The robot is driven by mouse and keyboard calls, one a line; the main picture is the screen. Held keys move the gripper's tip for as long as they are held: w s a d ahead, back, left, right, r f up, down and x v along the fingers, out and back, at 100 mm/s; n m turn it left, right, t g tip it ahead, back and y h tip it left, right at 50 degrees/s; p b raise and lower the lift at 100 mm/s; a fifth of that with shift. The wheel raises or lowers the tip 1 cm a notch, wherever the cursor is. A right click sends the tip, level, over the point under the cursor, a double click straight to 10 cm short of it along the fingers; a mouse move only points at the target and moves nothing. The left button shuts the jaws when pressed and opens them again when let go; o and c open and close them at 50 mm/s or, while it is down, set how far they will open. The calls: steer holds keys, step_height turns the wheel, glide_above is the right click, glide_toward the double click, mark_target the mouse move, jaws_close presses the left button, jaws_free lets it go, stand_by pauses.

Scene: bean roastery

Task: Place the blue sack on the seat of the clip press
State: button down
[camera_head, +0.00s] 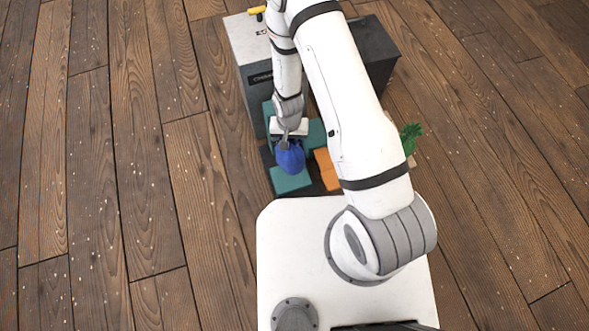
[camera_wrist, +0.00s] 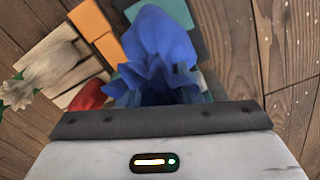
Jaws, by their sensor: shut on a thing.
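The blue sack (camera_head: 290,157) hangs below my gripper (camera_head: 291,133), which is shut on its gathered top. In the wrist view the blue sack (camera_wrist: 160,45) fills the upper middle, just beyond the gripper's dark edge; the fingertips are hidden there. In the head view the sack is over or in front of teal and orange pieces; I cannot tell its height above them. The clip press is not clearly identifiable. A grey cabinet-like machine (camera_head: 249,45) with a dark label and a yellow handle (camera_head: 257,10) stands behind my arm, partly hidden.
A teal block (camera_head: 290,181) and an orange block (camera_head: 326,169) lie near the sack. A green plant (camera_head: 411,137) stands to the right, partly behind my arm. In the wrist view a red item (camera_wrist: 90,94) lies beside a pale wooden piece (camera_wrist: 50,55). Wooden floor on both sides is clear.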

mark_target(290, 155)
steer(key=shift+f+b, duration=4.8)
steer(key=shift+f, duration=0.25)
steer(key=shift+r+n, duration=0.1)
steer(key=shift+n, duration=0.2)
steer(key=shift+f, duration=0.2)
steer(key=c, duration=1)
jaws_free()
steer(key=shift+c, duration=0.2)
